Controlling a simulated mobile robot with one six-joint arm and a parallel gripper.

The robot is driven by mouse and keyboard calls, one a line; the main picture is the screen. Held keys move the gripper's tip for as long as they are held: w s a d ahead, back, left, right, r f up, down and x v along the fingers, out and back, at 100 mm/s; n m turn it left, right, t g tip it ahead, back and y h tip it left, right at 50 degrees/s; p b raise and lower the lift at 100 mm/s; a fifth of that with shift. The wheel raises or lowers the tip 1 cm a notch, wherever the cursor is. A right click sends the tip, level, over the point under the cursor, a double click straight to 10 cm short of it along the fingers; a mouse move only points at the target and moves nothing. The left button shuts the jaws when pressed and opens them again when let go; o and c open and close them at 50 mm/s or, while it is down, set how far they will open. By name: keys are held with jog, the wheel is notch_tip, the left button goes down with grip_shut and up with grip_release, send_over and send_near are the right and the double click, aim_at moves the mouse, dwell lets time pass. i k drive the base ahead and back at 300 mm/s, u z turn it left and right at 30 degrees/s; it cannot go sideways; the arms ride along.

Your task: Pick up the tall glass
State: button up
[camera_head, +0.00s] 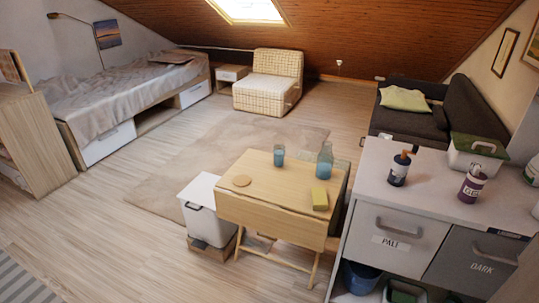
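A small wooden folding table (262,186) stands in the middle of the room. A blue, straight-sided glass (279,157) stands upright near its back edge. To its right stands a taller bluish glass vessel (325,163), narrower at the top like a carafe. I cannot tell for certain which of the two is the tall glass. They stand apart from each other. My gripper is not in view.
A grey counter (438,190) with bottles stands at the right. Floor on the left is clear.

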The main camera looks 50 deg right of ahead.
aim_at(278, 150)
jog(key=i, duration=0.9)
jog(key=z, duration=0.05)
